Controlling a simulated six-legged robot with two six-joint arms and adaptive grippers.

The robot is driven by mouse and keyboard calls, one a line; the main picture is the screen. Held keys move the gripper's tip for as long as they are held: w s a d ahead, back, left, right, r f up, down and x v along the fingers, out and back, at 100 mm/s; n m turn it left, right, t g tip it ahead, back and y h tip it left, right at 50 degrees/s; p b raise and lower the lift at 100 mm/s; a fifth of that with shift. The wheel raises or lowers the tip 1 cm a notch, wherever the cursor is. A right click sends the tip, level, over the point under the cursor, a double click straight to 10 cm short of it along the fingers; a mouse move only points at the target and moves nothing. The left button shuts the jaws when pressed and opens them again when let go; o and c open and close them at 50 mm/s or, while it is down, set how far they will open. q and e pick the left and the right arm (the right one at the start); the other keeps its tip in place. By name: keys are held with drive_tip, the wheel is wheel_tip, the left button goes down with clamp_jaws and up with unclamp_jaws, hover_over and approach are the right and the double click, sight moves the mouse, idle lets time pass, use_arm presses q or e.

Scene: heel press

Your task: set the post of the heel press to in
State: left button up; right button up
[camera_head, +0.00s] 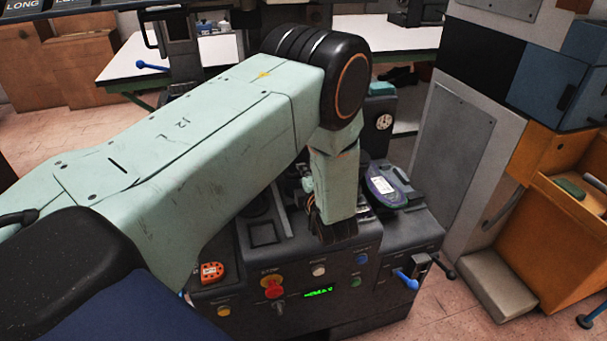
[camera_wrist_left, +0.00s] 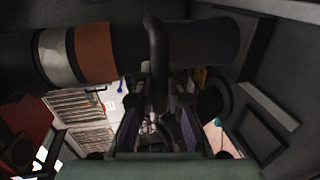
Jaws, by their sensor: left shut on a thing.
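The heel press (camera_head: 405,235) is the dark machine below my left arm, with a control panel on its front. My left gripper (camera_head: 322,222) reaches down over its top, just behind the panel, and my own arm hides much of the machine there. In the left wrist view, the gripper (camera_wrist_left: 158,125) is shut around the lower part of a dark curved bar (camera_wrist_left: 157,60). A dark cylinder (camera_wrist_left: 210,42) with white and copper bands lies across the top behind the bar. I cannot tell which part is the post or how it is set. My right gripper is out of view.
The panel carries a red knob on yellow (camera_head: 272,287), several buttons and a green display (camera_head: 319,293). A blue-handled lever (camera_head: 405,279) sticks out at its right. A purple-and-grey handheld device (camera_head: 384,186) rests on the machine. Grey and orange cabinets (camera_head: 570,190) stand close on the right.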

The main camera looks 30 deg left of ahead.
sight(295, 155)
use_arm(q)
clamp_jaws()
drive_tip(key=b+x, duration=0.1)
drive_tip(key=x, duration=0.1)
drive_tip(key=r+b+x, duration=0.1)
drive_tip(key=x, duration=0.2)
drive_tip(key=b+x, duration=0.1)
drive_tip(key=x, duration=0.2)
drive_tip(key=shift+w+a+r+b, duration=0.1)
drive_tip(key=shift+a+r+b, duration=0.1)
drive_tip(key=shift+b, duration=0.15)
drive_tip(key=shift+w+a, duration=0.15)
drive_tip(key=shift+a, duration=0.05)
drive_tip(key=shift+d+r, duration=0.1)
drive_tip(key=shift+r, duration=0.2)
drive_tip(key=o, duration=0.7)
unclamp_jaws()
drive_tip(key=shift+f, duration=0.15)
drive_tip(key=shift+o, duration=0.2)
